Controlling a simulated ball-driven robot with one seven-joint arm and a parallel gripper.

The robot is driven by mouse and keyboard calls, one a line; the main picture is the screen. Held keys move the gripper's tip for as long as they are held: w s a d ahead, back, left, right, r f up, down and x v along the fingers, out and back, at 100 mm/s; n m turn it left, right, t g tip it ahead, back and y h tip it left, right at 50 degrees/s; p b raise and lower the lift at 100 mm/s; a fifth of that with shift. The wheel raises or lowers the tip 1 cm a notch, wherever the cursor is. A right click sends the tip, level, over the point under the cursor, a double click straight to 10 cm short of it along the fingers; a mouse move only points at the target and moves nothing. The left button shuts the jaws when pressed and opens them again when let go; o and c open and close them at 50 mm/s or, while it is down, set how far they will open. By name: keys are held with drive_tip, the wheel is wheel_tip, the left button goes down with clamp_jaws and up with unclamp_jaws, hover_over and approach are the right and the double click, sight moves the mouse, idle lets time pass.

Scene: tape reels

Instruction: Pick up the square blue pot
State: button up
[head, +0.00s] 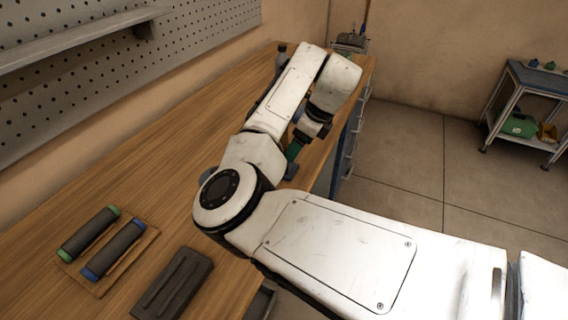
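My white arm reaches over the wooden workbench (165,180) and hides much of its right side. My gripper (296,150) points down near the bench's right edge, mostly hidden by my arm links. Its fingers are too small and covered to tell open from shut. A small dark blue thing (291,171) shows just below it, partly hidden; I cannot tell whether it is the square blue pot. A green patch shows right at the gripper. No other square blue pot can be made out.
Two dark rolls with green (88,233) and blue ends (113,250) lie on a wooden board at the near left. A dark tray (172,285) lies beside them. A dark bottle (281,58) stands behind my arm. A cart (535,85) stands far right.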

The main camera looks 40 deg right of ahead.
hover_over(290, 170)
drive_tip(key=shift+w+d+f+p, duration=0.15)
drive_tip(key=shift+f, duration=0.65)
drive_tip(key=shift+w+d+f+p, duration=0.1)
drive_tip(key=shift+f+p, duration=0.05)
drive_tip(key=shift+f, duration=0.6)
drive_tip(key=shift+w+d+f+p, duration=0.15)
drive_tip(key=shift+f, duration=0.65)
drive_tip(key=shift+c, duration=0.4)
drive_tip(key=c, duration=1.3)
drive_tip(key=shift+o, duration=0.2)
drive_tip(key=shift+r, duration=0.1)
